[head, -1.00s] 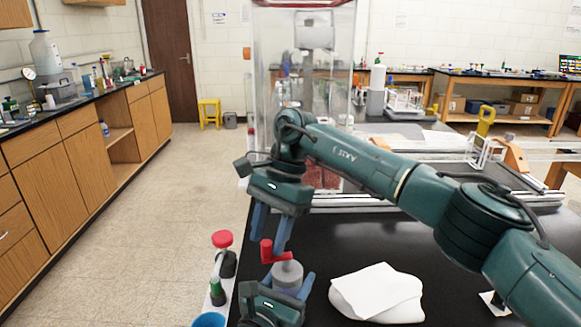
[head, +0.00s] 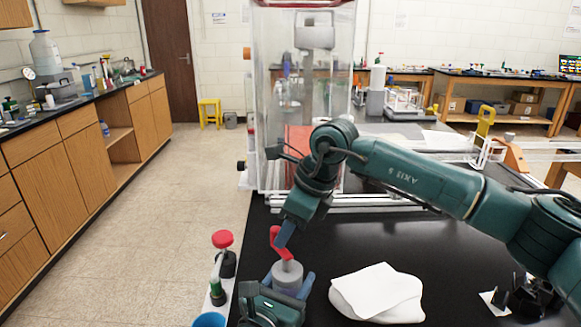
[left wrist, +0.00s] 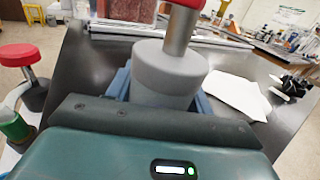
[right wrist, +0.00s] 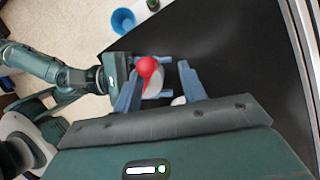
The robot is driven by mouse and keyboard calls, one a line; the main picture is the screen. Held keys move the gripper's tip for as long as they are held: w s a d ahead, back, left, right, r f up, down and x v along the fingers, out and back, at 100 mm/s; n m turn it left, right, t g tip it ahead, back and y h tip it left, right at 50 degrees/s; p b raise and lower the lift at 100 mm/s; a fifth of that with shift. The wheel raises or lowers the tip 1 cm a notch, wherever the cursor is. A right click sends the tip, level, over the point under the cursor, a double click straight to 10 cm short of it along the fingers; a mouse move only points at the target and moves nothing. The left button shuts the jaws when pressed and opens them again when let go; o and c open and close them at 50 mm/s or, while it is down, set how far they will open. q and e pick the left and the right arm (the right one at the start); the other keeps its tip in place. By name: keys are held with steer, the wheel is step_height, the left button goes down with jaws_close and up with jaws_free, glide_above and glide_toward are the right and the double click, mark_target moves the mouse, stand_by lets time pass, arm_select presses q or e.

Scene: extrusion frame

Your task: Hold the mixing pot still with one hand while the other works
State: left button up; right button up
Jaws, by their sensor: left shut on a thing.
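The mixing pot (head: 287,280) is a grey cylinder with a red crank handle (head: 281,244) on top. It stands upright near the table's front left part. My left gripper (head: 289,277) is shut on the pot, one blue finger on each side; the left wrist view shows the grey pot (left wrist: 168,78) between the fingers, with a metal post and red knob above. My right gripper (head: 284,236) is just above the pot, beside the handle. In the right wrist view its fingers (right wrist: 160,72) are apart, with the red knob (right wrist: 147,66) nearer the left finger. Contact with the knob is unclear.
A white bag-like lump with a paper (head: 376,292) lies right of the pot. A white rack with red- and green-capped bottles (head: 217,291) and a blue cup (head: 209,320) are at the left edge. A tall clear enclosure (head: 262,110) stands behind.

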steer(key=s+d+r+m, duration=0.15)
steer(key=d+r, duration=0.35)
steer(key=r, duration=0.6)
steer(key=a+n+h, duration=0.1)
steer(key=n, duration=0.5)
steer(key=w+a+n+g+h, duration=0.1)
steer(key=a+n, duration=0.1)
steer(key=n, duration=0.4)
steer(key=a+r+n+h, duration=0.1)
steer(key=n+h, duration=0.1)
steer(key=n, duration=0.4)
steer(key=shift+w+a, duration=0.3)
steer(key=shift+a, duration=0.05)
